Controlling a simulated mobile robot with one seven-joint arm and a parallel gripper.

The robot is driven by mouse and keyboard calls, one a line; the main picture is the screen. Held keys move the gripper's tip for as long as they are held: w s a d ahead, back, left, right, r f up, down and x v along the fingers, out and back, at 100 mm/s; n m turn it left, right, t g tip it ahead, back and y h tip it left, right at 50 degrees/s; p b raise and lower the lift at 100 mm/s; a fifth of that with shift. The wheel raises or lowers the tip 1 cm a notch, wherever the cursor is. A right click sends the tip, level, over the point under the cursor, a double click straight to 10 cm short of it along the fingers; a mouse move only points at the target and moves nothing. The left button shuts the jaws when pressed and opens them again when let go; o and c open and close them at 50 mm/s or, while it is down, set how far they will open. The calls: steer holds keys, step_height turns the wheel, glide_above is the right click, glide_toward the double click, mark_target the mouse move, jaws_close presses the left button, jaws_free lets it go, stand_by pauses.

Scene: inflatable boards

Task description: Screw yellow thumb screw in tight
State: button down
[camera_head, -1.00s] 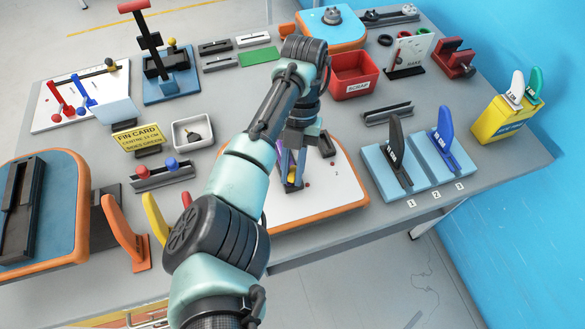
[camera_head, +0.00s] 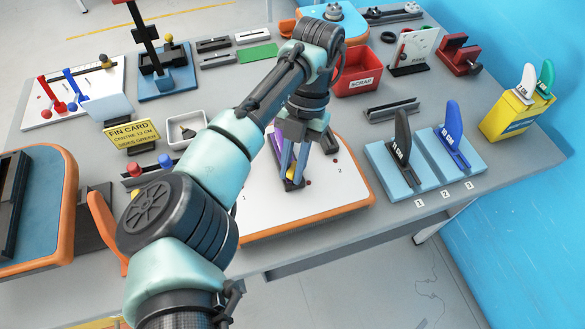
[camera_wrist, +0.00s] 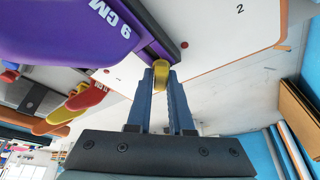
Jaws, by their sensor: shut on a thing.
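The yellow thumb screw (camera_wrist: 161,76) sits at the end of a dark fin box (camera_wrist: 165,48) on the white board. In the head view the screw (camera_head: 291,173) is a small yellow spot low between my fingers. My gripper (camera_wrist: 161,72) has its two blue fingers closed around the screw's head, pointing down at the board in the head view. A purple fin (camera_wrist: 75,30) marked "9 CM" stands in the box beside the screw. In the head view this fin (camera_head: 276,140) is partly hidden by my fingers. The screw's shaft is hidden.
The white board (camera_head: 330,195) with an orange rim lies at the table's front edge. Blue blocks (camera_head: 395,180) with black and blue fins stand to its right. A red scrap bin (camera_head: 360,82) is behind. A yellow fin card (camera_head: 130,134) stands at left.

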mark_target(292, 168)
steer(key=shift+w+r+m+b, duration=0.2)
steer(key=shift+m+b, duration=0.2)
steer(key=shift+b, duration=1.55)
steer(key=c, duration=0.7)
jaws_free()
steer(key=shift+s+f, duration=0.1)
steer(key=shift+f, duration=0.1)
steer(key=shift+o, duration=0.2)
step_height(292, 168, up, 5)
steer(key=p, duration=0.5)
steer(key=shift+r, duration=0.1)
